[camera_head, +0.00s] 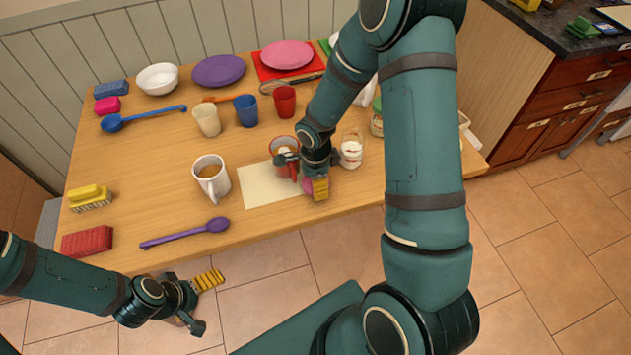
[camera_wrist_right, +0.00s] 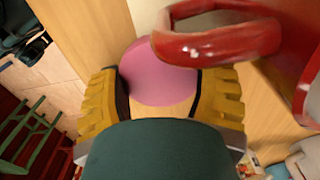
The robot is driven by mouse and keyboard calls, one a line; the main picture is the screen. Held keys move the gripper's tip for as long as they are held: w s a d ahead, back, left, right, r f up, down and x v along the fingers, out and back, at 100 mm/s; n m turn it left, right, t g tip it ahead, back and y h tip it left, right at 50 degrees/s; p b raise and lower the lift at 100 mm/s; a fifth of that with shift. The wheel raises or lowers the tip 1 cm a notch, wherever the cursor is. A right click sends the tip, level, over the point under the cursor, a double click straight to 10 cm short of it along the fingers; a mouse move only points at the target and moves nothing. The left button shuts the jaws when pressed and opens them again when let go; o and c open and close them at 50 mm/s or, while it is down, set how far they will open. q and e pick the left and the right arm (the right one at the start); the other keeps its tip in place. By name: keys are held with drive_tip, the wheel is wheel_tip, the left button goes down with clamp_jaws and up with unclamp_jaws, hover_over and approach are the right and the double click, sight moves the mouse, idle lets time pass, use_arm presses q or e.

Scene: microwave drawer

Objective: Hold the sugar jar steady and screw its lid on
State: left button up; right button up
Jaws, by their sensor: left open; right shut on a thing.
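A clear glass jar with white contents (camera_head: 351,150), seemingly the sugar jar, stands upright on the table, right of my right gripper and apart from it. No lid shows on it. My right gripper (camera_head: 308,186) is shut on a pink round disc, seemingly the lid, low over the table's front part. In the right wrist view the disc (camera_wrist_right: 160,75) sits between the yellow fingers. A red handle (camera_wrist_right: 215,45) passes close in front of it. My left gripper (camera_head: 202,301) is open and empty, off the table's front edge.
A red mug (camera_head: 283,145) stands right beside my right gripper, partly hidden. A white mug (camera_head: 211,180) and a pale mat (camera_head: 265,190) are to its left. A purple spoon (camera_head: 185,233), red block (camera_head: 87,242) and yellow brush (camera_head: 90,197) lie at the front left. Cups and plates stand behind.

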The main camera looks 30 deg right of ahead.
wheel_tip(320, 180, up, 10)
drive_tip(key=shift+f+p, duration=0.2)
drive_tip(key=shift+p, duration=0.85)
drive_tip(key=shift+s+f, duration=0.1)
